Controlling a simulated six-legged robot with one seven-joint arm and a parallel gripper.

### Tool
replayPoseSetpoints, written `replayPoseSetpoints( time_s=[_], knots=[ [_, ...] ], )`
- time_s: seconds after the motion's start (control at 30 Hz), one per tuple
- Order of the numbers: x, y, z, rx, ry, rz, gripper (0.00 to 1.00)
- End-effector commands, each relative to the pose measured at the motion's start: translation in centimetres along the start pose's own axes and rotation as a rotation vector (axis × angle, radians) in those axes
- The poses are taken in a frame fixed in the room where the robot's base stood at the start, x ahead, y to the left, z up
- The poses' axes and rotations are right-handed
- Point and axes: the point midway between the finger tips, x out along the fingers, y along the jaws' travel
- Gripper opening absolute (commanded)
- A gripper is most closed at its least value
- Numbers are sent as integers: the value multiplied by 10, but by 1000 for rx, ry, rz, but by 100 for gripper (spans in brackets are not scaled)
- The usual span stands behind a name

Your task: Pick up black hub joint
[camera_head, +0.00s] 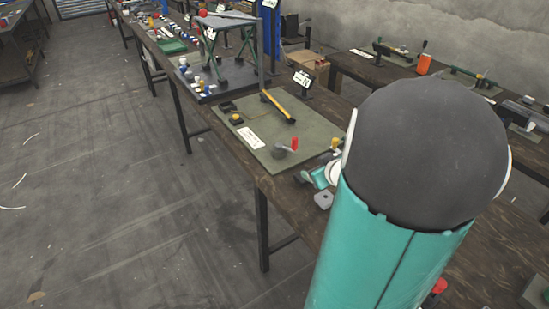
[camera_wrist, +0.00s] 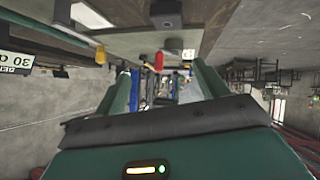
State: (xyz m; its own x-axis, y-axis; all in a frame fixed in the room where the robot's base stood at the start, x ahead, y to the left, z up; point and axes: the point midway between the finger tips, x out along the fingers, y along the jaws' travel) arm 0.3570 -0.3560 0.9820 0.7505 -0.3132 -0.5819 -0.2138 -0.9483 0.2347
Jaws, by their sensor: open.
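A small dark block with a round hole, likely the black hub joint (camera_wrist: 166,13), shows at the top of the upside-down wrist view, on the wood by the mat. In the head view a small squarish block with a hole (camera_head: 323,200), greyer there, lies on the table just off the mat's near corner; it seems to be the same piece. My gripper (camera_wrist: 168,88) is open, its green fingers apart with nothing held between them. In the head view my arm's large black joint and teal link hide most of the gripper. The block is outside the fingers.
A green mat (camera_head: 262,158) holds a yellow-black bar (camera_head: 278,106), a red-handled grey part (camera_head: 281,152) and a black part with a yellow top (camera_head: 236,119). A green press stand (camera_head: 230,50) is farther along the table (camera_head: 205,120). Open floor (camera_head: 90,170) lies to the left.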

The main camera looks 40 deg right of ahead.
Motion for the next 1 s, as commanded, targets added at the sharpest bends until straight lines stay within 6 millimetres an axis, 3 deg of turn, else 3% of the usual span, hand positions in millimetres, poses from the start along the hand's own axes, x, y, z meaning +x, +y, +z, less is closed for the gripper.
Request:
replayPoseSetpoints(
  time_s=[0.03, 0.1, 0.33, 0.47, 0.8, 1.0],
  knots=[
    [-1, 7, 17, 30, 15, -30, 73],
    [-3, 10, 32, 61, 50, -83, 73],
    [-17, 11, 60, 132, 139, -205, 73],
    [-14, 10, 62, 142, 155, -225, 73],
    [40, -2, 54, 142, 155, -226, 73],
    [60, -5, 50, 140, 155, -223, 73]
  ],
)
